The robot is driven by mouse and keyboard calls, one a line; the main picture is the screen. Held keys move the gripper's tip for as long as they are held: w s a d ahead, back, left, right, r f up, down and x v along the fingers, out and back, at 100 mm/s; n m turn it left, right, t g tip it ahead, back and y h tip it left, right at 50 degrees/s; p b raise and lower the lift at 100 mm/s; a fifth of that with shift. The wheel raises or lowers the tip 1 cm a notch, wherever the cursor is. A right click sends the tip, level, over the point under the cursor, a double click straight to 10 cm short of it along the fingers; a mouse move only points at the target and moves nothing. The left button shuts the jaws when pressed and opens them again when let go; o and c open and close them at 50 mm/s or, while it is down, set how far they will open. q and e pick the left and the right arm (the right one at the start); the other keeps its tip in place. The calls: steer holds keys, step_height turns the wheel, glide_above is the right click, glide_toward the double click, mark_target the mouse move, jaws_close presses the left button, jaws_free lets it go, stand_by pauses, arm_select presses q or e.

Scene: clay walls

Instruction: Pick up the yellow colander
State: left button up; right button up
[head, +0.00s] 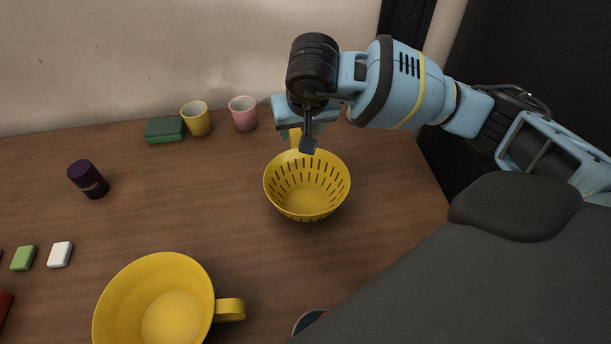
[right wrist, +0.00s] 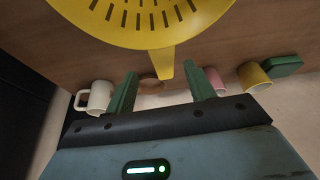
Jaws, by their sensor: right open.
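The yellow colander (head: 307,195) stands upright on the wooden table (head: 230,240), right of the picture's middle. Its handle (head: 295,138) points toward the back wall, partly hidden by my right gripper (head: 302,132). In the right wrist view the colander (right wrist: 140,22) fills the top, and its handle tip (right wrist: 165,64) reaches toward the gap between the two green fingers of the right gripper (right wrist: 163,80). The fingers are apart and hold nothing. My left gripper is not in view.
A large yellow cup (head: 160,300) stands at the front. Yellow (head: 196,119) and pink (head: 243,114) mugs and a green block (head: 165,130) line the wall. A dark can (head: 88,179) is at left. A white mug (right wrist: 98,97) shows in the wrist view.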

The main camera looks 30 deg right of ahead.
mark_target(297, 139)
steer(key=shift+a+x, duration=0.15)
steer(key=shift+x, duration=1)
steer(key=shift+a+x, duration=0.15)
steer(key=shift+x, duration=1.05)
jaws_close()
